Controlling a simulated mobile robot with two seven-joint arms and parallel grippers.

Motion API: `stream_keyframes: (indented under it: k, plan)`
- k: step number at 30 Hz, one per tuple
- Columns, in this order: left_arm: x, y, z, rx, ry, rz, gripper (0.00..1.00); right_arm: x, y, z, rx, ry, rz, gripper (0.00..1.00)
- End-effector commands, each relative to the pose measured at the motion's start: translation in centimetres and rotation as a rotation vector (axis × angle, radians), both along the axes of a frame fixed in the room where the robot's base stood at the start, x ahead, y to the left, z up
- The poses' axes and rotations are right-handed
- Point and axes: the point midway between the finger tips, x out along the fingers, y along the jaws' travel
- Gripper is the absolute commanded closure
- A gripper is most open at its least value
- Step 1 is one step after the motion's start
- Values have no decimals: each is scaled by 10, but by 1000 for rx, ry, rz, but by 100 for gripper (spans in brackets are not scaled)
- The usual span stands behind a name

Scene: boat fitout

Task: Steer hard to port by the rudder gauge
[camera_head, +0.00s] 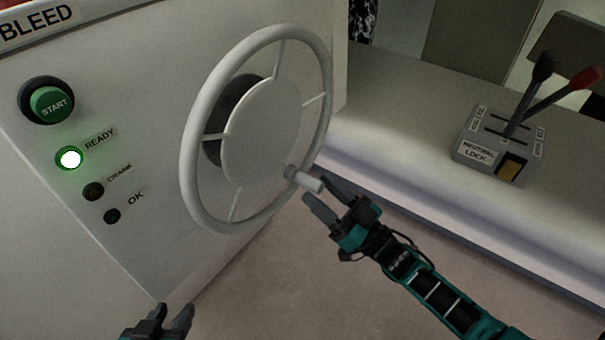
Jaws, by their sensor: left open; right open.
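A white steering wheel (192,158) with thin spokes stands on the pale panel in the head view. Its round white hub plate (275,135) covers the middle. A short white handle knob (308,182) sticks out at the wheel's lower right. My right gripper (324,198) is open, with its fingertips close to the knob; I cannot tell whether they touch it. My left gripper (172,318) is open and empty at the bottom edge, below and apart from the wheel. I see no rudder gauge.
The panel left of the wheel carries a green START button (52,104), a lit green READY lamp (70,158), and dark CRANK and OK lamps. A lever box (490,150) with black and red levers stands on the ledge at right.

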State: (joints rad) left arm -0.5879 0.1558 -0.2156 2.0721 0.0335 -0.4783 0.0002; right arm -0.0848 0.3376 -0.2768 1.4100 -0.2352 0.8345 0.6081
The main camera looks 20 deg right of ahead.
Motion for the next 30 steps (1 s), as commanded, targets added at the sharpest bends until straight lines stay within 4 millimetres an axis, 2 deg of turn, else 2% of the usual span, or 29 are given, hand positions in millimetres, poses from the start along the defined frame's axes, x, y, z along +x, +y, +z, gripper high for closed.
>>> stream_keyframes:
  k: [3,9,21,30]
  plan:
    - [-2,0,-3,-1,6,2,57,18,13,10,1,-5,0,48]
    - [-3,-1,-5,-5,9,5,57,36,27,18,-1,-1,0,48]
    - [-3,-2,-5,-9,10,7,57,42,32,21,-1,0,-1,48]
    - [-3,-1,-5,-5,9,5,57,42,31,21,-1,0,-1,76]
